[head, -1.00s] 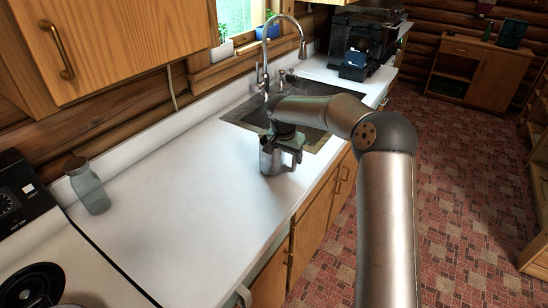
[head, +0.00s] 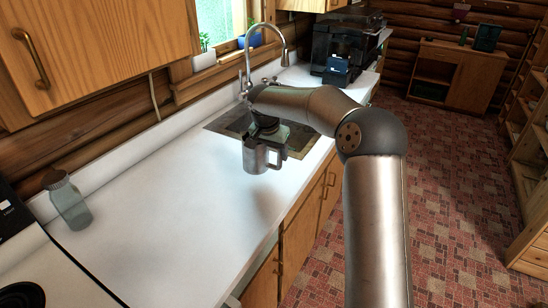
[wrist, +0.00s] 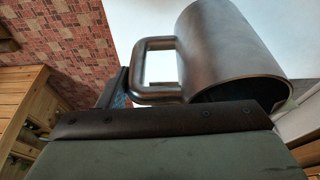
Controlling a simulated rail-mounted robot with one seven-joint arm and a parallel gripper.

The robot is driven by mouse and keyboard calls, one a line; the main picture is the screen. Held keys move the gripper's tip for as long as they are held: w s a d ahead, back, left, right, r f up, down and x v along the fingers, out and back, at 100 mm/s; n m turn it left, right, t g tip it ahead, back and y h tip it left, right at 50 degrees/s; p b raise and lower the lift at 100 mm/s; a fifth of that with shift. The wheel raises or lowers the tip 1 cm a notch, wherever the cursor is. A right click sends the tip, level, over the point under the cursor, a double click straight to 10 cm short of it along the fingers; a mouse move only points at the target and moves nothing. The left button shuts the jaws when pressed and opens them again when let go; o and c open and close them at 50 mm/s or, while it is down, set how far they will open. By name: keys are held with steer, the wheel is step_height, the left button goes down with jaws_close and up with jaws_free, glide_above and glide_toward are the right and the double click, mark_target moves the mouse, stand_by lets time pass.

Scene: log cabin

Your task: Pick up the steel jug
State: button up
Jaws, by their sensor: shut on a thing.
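The steel jug (head: 256,159) hangs from my gripper (head: 268,138) in the head view, over the white counter in front of the sink. It looks roughly upright and appears clear of the counter. In the wrist view the jug (wrist: 235,45) fills the upper right, with its handle (wrist: 150,70) to the left. My gripper (wrist: 122,95) is shut on the jug at its handle side; the exact contact of the fingertips is partly hidden.
The sink (head: 235,122) with a tall faucet (head: 283,45) lies just behind the jug. A glass jar (head: 68,200) stands at the left by the stove (head: 30,265). A black machine (head: 345,50) is at the far counter end. The counter (head: 170,210) middle is clear.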

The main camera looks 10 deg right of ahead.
steer(key=s+a+r+b, duration=0.3)
steer(key=s+r, duration=0.3)
steer(key=s, duration=0.2)
steer(key=shift+a+r, duration=0.15)
steer(key=shift+r, duration=0.05)
steer(key=shift+s+a+r+b, duration=0.15)
steer(key=shift+s+a+r, duration=0.1)
steer(key=shift+s, duration=0.25)
steer(key=shift+s+a+r+b, duration=0.1)
steer(key=shift+s+a+r, duration=0.1)
steer(key=shift+s, duration=0.35)
steer(key=shift+s+a+r+b, duration=0.15)
steer(key=shift+s+r, duration=0.1)
steer(key=shift+s, duration=0.25)
